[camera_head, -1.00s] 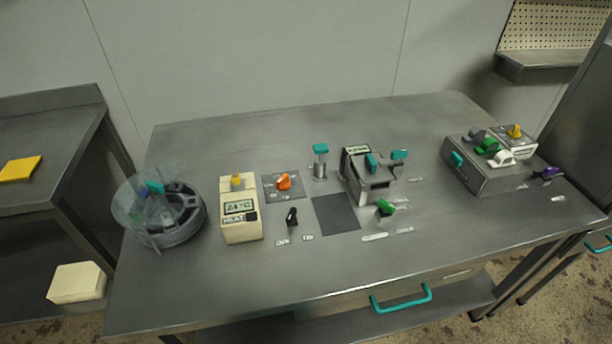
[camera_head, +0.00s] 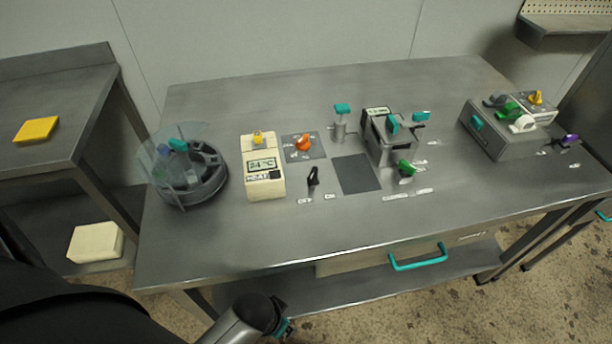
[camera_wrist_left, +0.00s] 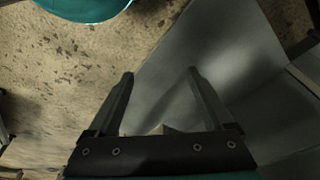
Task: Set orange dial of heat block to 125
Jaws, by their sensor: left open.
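The orange dial (camera_head: 304,142) sits on a dark square plate (camera_head: 317,151) on the steel bench, just right of the cream heat block (camera_head: 263,184). My left arm enters at the bottom left of the head view, low in front of the bench, far from the dial. In the left wrist view my left gripper (camera_wrist_left: 160,88) is open and empty, over floor and a grey metal surface. My right gripper is not in view.
Left of the block stands a clear-lidded round device (camera_head: 188,175). A black lever (camera_head: 313,180) stands in front of the dial. Right are a teal-topped post (camera_head: 341,122), a dark device with a green knob (camera_head: 405,168) and a grey box (camera_head: 497,139). The bench front (camera_head: 250,245) is bare.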

